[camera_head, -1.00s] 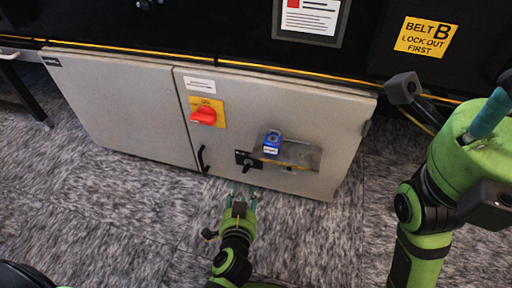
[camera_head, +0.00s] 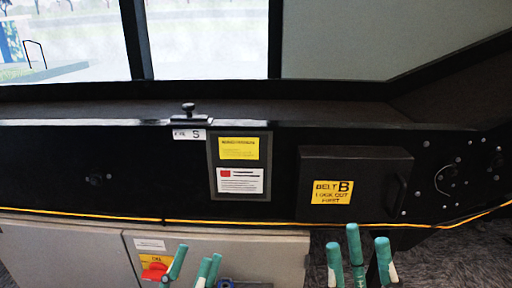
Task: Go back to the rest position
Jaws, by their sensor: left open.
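My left gripper (camera_head: 195,266) is at the bottom edge, left of centre. Its teal fingers point up and stand apart, with nothing between them. My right gripper (camera_head: 360,256) is at the bottom, right of centre. Its teal fingers also point up, spread and empty. Both grippers overlap the lower part of the scene in the picture, and my arms below them are out of frame.
Behind the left gripper is a grey cabinet (camera_head: 75,256) with a red switch (camera_head: 152,272), partly covered. A black panel runs across the middle, carrying a box with a yellow Belt B label (camera_head: 332,192). Windows (camera_head: 205,40) are above.

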